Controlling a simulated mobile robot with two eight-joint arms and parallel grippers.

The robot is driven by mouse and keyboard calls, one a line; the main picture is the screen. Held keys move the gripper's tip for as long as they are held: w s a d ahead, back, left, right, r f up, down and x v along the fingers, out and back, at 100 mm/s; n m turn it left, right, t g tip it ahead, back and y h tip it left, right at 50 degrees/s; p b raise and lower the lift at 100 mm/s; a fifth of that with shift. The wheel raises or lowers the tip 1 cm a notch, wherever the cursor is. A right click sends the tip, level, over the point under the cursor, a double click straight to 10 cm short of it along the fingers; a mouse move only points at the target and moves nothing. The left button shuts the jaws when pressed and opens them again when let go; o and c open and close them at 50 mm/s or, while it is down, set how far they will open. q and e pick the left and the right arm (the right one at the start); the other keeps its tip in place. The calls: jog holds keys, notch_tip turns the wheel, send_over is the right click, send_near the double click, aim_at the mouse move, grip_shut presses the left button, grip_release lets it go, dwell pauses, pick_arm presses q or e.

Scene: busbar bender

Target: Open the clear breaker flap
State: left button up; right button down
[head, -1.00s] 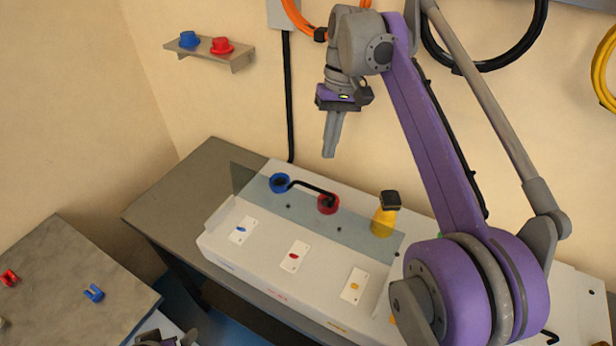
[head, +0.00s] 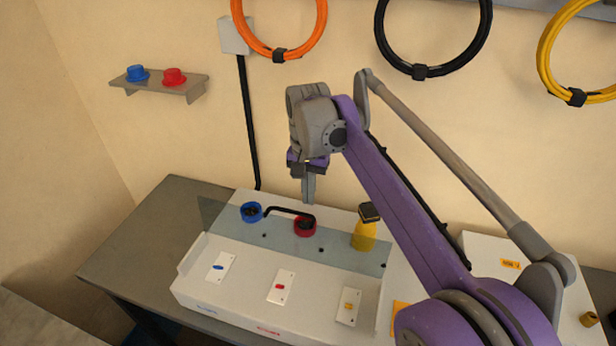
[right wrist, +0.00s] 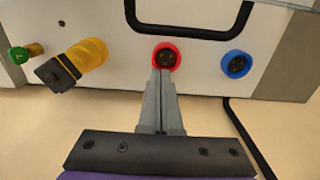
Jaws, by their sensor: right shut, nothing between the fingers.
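The clear flap (head: 345,257) is a bluish see-through panel along the white console (head: 215,285) in the head view. A black bent bar (head: 288,211) shows by it, between a blue ring (head: 252,212) and a red ring (head: 305,226). The bar also shows at the top of the right wrist view (right wrist: 190,33). My right gripper (head: 308,202) is shut and empty, fingers pointing down, just behind the red ring. In the right wrist view its fingertips (right wrist: 163,72) overlap the red ring's edge; contact cannot be told. My left gripper is out of view.
A yellow part with a black cap (head: 365,230) stands right of the red ring. Plates with blue, red and yellow toggles (head: 280,287) line the console front. A wall shelf (head: 165,84) holds blue and red pieces. Cable coils (head: 432,70) hang on the wall.

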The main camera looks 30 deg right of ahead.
aim_at(300, 213)
jog(key=s+a, duration=0.1)
jog(key=s+a+r, duration=0.1)
jog(key=a, duration=0.1)
jog(key=shift+s+r+p, duration=0.15)
jog(key=shift+s+p, duration=0.05)
jog(key=shift+p, duration=0.15)
jog(key=shift+s+a+r+t+h+p, duration=0.35)
jog(key=shift+s+a+r+p, duration=0.25)
jog(key=shift+s+a, duration=0.2)
jog(key=shift+w+f, duration=0.1)
jog(key=shift+w, duration=0.05)
